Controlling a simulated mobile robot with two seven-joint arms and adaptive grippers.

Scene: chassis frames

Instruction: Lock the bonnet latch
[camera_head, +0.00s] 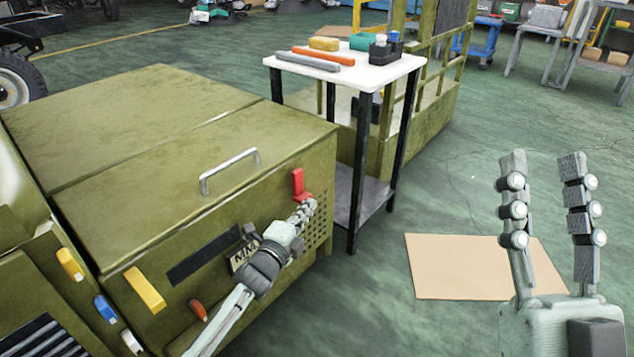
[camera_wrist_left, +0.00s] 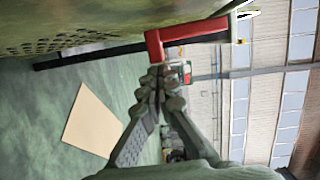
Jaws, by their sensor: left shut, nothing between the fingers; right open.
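The bonnet (camera_head: 190,205) is an olive-green box lid with a silver bar handle (camera_head: 229,170) on top. A red latch (camera_head: 298,184) stands upright at the upper front edge, near the right corner; in the left wrist view it is an L-shaped red piece (camera_wrist_left: 186,33). My left gripper (camera_head: 308,206) is shut and empty, its fingertips just below the latch. In the left wrist view the closed fingertips (camera_wrist_left: 160,78) are close to the latch; I cannot tell if they touch. My right gripper (camera_head: 542,168) is open and empty at the right, away from the bonnet.
A white-topped table (camera_head: 345,72) with tools and boxes stands just behind the bonnet's right corner. A cardboard sheet (camera_head: 460,265) lies on otherwise open floor.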

